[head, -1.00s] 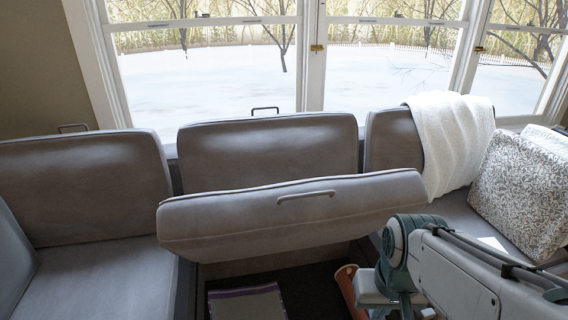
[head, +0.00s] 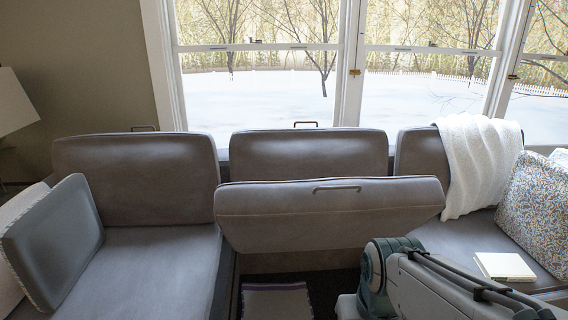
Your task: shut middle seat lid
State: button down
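The middle seat lid (head: 325,215) is a grey padded cushion, raised and tilted up in front of the middle backrest (head: 310,156). A metal bar handle (head: 337,188) sits near its upper edge. Below the lid, the storage space under the seat is open and dark, with a striped folded cloth (head: 277,301) inside. My arm, grey and teal, shows at the lower right, close to the lid's right end in the picture; I cannot tell whether it touches. My gripper is not in view.
The left seat (head: 150,265) is flat, with a cushion (head: 55,240) leaning at its far left. On the right seat lie a cream book (head: 505,267), a white throw (head: 477,160) over the backrest and a patterned pillow (head: 535,210). Windows are behind.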

aim_at(343, 212)
jog(key=u, duration=0.05)
jog(key=i, duration=1)
